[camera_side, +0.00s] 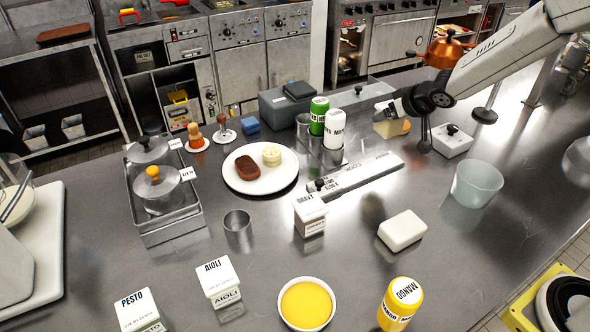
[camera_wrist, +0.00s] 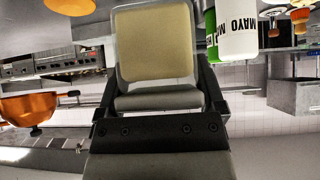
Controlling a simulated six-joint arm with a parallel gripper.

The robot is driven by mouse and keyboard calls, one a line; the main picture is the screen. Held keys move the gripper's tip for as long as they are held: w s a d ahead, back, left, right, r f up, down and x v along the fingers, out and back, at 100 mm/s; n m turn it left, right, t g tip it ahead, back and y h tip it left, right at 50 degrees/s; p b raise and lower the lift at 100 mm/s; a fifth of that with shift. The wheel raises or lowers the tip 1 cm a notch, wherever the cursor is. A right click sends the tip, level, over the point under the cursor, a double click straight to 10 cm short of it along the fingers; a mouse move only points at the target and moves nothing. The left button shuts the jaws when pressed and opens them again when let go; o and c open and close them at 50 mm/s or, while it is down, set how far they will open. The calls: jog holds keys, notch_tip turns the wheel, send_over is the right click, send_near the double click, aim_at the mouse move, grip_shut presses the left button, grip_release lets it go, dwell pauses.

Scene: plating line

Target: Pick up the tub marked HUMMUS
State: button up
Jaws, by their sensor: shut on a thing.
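My gripper (camera_side: 386,112) is at the back right of the counter, beyond the squeeze bottles. It is shut on a small clear tub with beige contents (camera_side: 388,129). In the wrist view the tub (camera_wrist: 155,45) fills the space between the two fingers of my gripper (camera_wrist: 160,82). No HUMMUS marking can be read on it from either view. I cannot tell for sure whether it clears the counter. Other tubs with white lids read PESTO (camera_side: 138,311) and AIOLI (camera_side: 218,281); another (camera_side: 310,215) has a label too small to read surely.
A caddy with a green bottle (camera_side: 319,115) and a white bottle (camera_side: 328,128) stands close left of the tub. A white-lidded container (camera_side: 452,141) and a glass bowl (camera_side: 476,184) are to the right. A plate (camera_side: 260,184) and white block (camera_side: 402,231) lie nearer the front.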

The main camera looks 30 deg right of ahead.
jog(key=shift+s+a+r, duration=0.1)
jog(key=shift+s+r, duration=0.2)
jog(key=shift+s, duration=0.35)
jog(key=shift+s+a+r, duration=0.1)
jog(key=shift+s+r, duration=0.25)
jog(key=shift+s, duration=0.3)
jog(key=shift+s+r, duration=0.3)
jog(key=shift+s, duration=0.35)
jog(key=shift+a, duration=0.15)
